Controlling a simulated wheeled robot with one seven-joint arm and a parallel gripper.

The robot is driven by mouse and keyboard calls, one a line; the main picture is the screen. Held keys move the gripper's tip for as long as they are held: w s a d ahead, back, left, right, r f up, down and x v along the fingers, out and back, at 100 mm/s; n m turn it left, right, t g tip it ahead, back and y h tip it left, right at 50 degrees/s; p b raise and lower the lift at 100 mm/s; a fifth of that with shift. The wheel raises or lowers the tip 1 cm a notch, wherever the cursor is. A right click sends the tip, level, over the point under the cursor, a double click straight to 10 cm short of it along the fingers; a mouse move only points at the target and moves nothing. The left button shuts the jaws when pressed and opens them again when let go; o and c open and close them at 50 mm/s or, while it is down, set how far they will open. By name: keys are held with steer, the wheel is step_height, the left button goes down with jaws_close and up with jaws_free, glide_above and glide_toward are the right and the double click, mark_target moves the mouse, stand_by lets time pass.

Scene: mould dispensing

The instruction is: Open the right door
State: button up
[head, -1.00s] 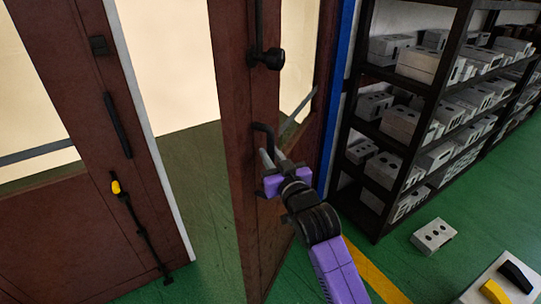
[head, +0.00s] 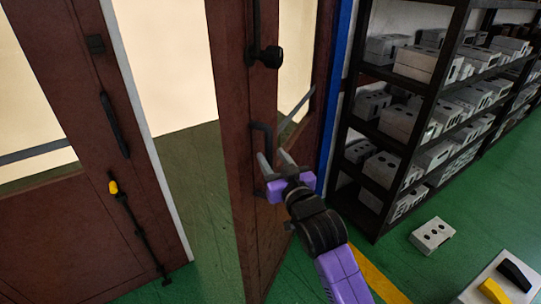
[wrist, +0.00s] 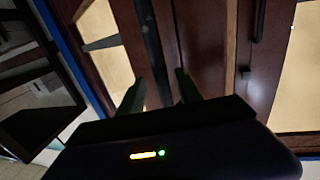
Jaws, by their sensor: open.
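The right door (head: 226,122) is brown with a glass pane and stands ajar, with a wide gap between it and the left door (head: 85,200). A black handle (head: 262,138) is on the right door, with a black knob on a rod (head: 268,57) above it. My gripper (head: 274,157) is open just below and in front of the handle, its fingers apart and nothing between them. In the wrist view my gripper's two fingers (wrist: 160,85) show dark and spread against the brown door. Whether a finger touches the handle I cannot tell.
A dark shelf rack (head: 345,190) with several grey mould blocks stands right of the door. One grey block (head: 432,235) lies on the green floor. A pale board (head: 520,262) with black and yellow pieces is at lower right. Floor shows through the door gap.

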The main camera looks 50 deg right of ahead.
steer(key=b+v, duration=0.1)
steer(key=v, duration=0.4)
steer(key=shift+s+a, duration=0.1)
steer(key=shift+s, duration=0.15)
stand_by(0.3)
